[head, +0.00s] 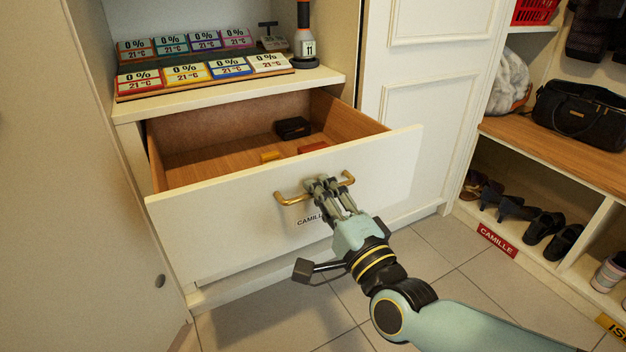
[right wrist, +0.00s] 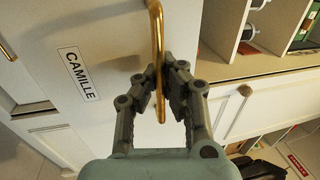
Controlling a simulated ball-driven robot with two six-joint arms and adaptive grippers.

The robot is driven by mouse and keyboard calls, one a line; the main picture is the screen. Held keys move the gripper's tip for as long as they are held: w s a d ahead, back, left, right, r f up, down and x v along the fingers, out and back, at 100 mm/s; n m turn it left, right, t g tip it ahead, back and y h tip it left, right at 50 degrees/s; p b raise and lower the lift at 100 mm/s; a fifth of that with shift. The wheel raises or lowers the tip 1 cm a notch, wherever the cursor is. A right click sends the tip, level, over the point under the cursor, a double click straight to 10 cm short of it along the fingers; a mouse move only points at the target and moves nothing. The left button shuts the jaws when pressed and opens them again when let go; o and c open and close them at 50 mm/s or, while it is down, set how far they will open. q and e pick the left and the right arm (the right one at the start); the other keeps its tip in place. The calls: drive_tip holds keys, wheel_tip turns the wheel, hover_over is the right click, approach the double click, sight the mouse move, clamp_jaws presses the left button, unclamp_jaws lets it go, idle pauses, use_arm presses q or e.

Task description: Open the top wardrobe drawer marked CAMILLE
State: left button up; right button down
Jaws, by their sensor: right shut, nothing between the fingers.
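The top drawer (head: 225,228) stands pulled well out of the wardrobe, its wooden inside visible from above. Its cream front has a brass bar handle (head: 291,200) and a partly hidden CAMILLE label (head: 308,219). My right gripper (head: 320,184) is at the middle of the handle, shut with nothing held. In the right wrist view its fingertips (right wrist: 174,72) are right by the handle (right wrist: 156,35); I cannot tell whether they hook behind it. The CAMILLE label (right wrist: 78,74) is readable there. My left gripper is not in view.
Inside the drawer lie a black item (head: 293,128), a yellow one (head: 270,156) and a red one (head: 313,147). Above is a shelf (head: 215,91) with several display tags. A shoe cubby bench (head: 560,150) stands at right. Tiled floor (head: 450,262) is clear before the drawer.

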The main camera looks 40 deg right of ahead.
drive_tip(key=shift+s+f, duration=0.1)
drive_tip(key=shift+s, duration=0.05)
drive_tip(key=c, duration=1.7)
unclamp_jaws()
drive_tip(key=v, duration=1.2)
